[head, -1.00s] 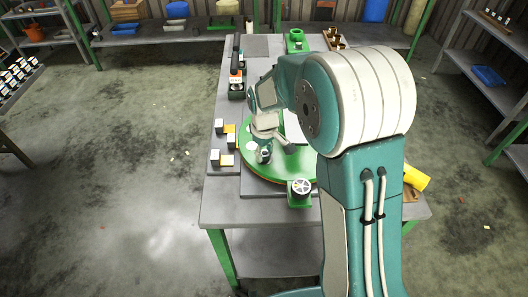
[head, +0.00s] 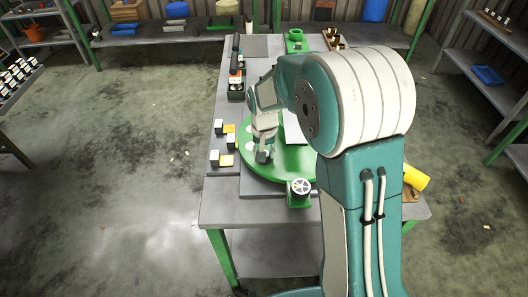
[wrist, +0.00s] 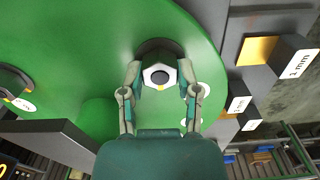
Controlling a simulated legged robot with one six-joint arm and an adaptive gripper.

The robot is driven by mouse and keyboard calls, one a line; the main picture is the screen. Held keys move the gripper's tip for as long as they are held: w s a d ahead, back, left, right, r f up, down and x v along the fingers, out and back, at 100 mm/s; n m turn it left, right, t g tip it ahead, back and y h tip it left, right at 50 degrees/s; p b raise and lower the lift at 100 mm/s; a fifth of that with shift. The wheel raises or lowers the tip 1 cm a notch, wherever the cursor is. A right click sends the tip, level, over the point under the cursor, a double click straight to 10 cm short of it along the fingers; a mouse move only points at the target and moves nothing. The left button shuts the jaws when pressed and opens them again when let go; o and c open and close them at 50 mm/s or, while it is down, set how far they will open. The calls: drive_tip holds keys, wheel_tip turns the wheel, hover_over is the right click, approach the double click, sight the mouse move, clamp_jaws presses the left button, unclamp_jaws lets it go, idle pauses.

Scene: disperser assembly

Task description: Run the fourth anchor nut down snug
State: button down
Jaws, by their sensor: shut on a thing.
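My gripper (wrist: 158,92) is shut on a pale hex nut (wrist: 150,84) with a dark round centre, one finger on each side of it. The nut sits at a dark ring on the green round plate (wrist: 90,35). In the head view my gripper (head: 262,156) points down at the near left part of the green plate (head: 290,165), and the nut there is hidden by the fingers. Another dark ring with a white label (wrist: 22,105) shows at the left edge of the wrist view. My arm hides the right part of the plate in the head view.
Blocks with white and orange faces (head: 215,157) stand along the table's left side. One block labelled 1 mm (wrist: 292,62) is close to the gripper's right. A yellow cylinder (head: 416,177) lies at the right.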

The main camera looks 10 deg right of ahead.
drive_tip(key=shift+s+f+m, duration=0.1)
drive_tip(key=shift+m, duration=0.5)
drive_tip(key=shift+c, duration=1.6)
unclamp_jaws()
drive_tip(key=shift+a, duration=0.1)
wheel_tip(320, 180, up, 12)
drive_tip(key=shift+a, duration=0.1)
